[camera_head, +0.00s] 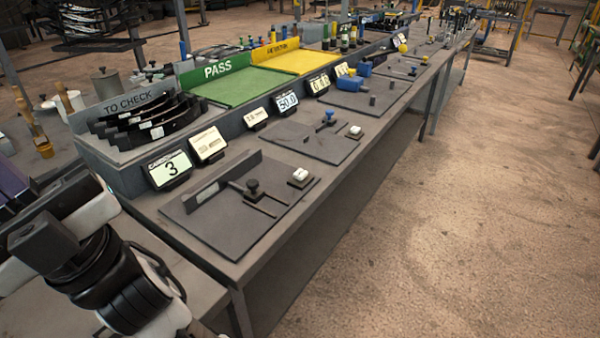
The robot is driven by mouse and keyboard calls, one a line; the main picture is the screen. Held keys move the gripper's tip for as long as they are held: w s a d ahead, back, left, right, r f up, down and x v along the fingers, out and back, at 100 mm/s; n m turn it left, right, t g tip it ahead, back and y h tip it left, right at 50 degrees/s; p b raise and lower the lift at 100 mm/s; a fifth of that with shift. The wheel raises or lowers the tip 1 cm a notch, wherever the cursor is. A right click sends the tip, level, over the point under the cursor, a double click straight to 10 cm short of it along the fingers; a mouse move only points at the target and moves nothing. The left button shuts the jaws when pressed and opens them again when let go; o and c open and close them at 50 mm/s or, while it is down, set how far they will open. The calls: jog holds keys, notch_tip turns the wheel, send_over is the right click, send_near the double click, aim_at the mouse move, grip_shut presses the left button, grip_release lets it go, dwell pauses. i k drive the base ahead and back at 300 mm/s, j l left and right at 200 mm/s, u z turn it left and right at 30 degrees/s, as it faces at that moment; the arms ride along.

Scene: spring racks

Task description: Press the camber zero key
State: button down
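A display headed with what looks like "CAMBER" (169,168) shows 3 at the near left of the bench. In front of it lies a dark gauge plate (225,232) with an upright bar, a black knob (253,187) and a thin rod. A white key on a small dark base (299,175) sits at the plate's right corner; its label is unreadable, and nothing touches it. A similar white key (355,131) sits on the second plate. My black-and-white arm (105,268) is at the lower left, apart from the near plate and keys. I cannot make out my gripper's fingers.
Behind the displays are a grey TO CHECK tray (88,120) holding dark curved leaves, a green PASS tray (232,88) and a yellow tray (297,62). More displays and fixtures run along the bench. The space above the near plate is clear, and open floor (470,215) lies right.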

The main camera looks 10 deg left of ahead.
aim_at(301, 174)
jog(key=i+l, duration=0.75)
jog(key=l, duration=0.15)
jog(key=i+l, duration=0.75)
jog(key=l+u, duration=0.15)
jog(key=u, duration=1.05)
